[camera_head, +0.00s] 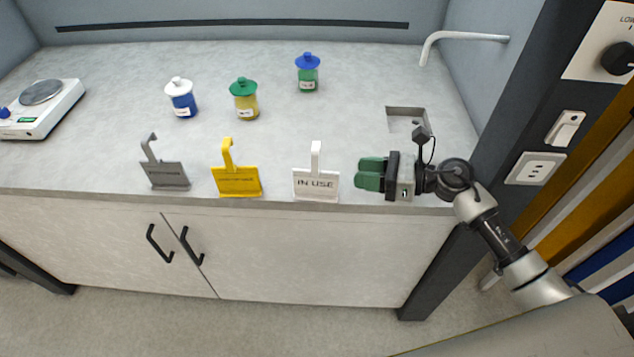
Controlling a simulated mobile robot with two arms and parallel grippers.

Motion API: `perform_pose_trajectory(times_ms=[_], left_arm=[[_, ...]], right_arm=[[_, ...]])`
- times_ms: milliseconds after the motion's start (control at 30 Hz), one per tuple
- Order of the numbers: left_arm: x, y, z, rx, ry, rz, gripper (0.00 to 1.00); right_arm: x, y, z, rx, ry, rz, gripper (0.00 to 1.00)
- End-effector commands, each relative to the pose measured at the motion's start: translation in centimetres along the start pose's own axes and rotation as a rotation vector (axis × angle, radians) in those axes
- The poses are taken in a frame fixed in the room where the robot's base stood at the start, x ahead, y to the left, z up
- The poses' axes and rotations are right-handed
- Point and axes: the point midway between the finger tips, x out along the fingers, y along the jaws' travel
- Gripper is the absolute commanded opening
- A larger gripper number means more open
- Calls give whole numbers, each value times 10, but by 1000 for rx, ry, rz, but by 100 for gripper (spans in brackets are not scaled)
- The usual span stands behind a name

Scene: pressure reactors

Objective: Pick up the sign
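Three signs with hooked tops stand in a row along the front edge of the counter. The grey sign (167,175) is at the left, the yellow sign (237,181) is in the middle, and the white sign (316,185), reading "IN USE", is at the right. My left gripper is out of the frame.
Three lidded jars stand farther back: blue with a white lid (182,99), yellow with a green lid (244,100), green with a blue lid (307,73). A hotplate (40,107) is at far left. A sink cutout (404,113) and tap (462,38) are at right.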

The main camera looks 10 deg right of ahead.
Motion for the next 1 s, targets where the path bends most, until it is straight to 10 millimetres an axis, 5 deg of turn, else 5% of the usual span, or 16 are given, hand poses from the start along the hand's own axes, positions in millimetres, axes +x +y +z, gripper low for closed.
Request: perform_pose_trajectory(times_ms=[267,1000], left_arm=[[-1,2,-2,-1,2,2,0],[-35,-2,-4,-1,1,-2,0]], right_arm=[[-18,-10,-23,-197,241,116,38],[73,7,-35,-195,243,121,38]])
